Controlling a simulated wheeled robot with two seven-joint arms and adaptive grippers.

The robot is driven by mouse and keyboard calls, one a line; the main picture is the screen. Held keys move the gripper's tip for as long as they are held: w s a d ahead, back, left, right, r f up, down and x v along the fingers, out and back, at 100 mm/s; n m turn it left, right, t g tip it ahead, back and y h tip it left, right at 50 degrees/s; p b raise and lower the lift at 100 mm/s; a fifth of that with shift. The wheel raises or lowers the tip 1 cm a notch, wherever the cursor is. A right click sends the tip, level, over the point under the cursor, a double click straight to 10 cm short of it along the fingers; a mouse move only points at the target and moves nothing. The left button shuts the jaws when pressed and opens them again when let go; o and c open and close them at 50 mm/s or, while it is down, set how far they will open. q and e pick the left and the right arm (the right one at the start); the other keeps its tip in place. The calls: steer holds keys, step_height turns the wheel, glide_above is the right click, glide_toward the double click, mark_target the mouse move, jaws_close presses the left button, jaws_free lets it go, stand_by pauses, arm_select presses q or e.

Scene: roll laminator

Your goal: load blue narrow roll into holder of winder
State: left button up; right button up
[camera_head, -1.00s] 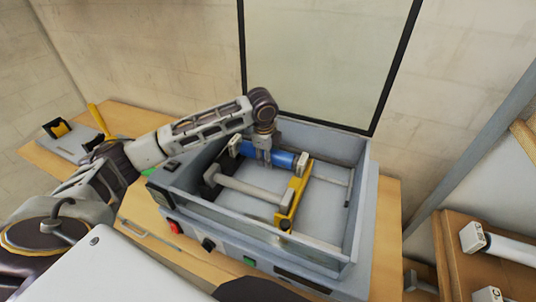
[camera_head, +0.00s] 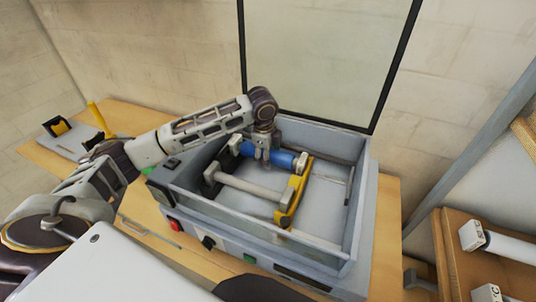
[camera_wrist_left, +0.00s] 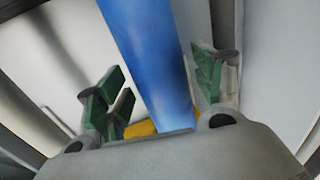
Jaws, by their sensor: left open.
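The blue roll (camera_head: 284,159) lies across the back of the open winder box (camera_head: 359,215), between a dark bracket (camera_head: 212,178) on the left and a yellow bracket (camera_head: 293,196) on the right. Its left end is white. Whether both ends are seated in the brackets cannot be told. In the left wrist view, the blue roll (camera_wrist_left: 150,55) runs between the open green-padded fingers (camera_wrist_left: 160,95), with a gap to each side. My right gripper is not in view.
A white roller (camera_head: 247,188) lies parallel in front of the blue roll. The clear lid (camera_head: 320,55) stands open behind the box. A rack (camera_head: 470,270) with white rolls is at the right. A yellow-handled tool (camera_head: 98,117) lies at the table's left.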

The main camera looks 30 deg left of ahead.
arm_select(q)
step_height(320, 180, up, 13)
steer(key=s+b, duration=0.1)
steer(key=s, duration=0.1)
steer(key=shift+s, duration=0.2)
stand_by(0.4)
steer(key=shift+f, duration=0.15)
stand_by(0.6)
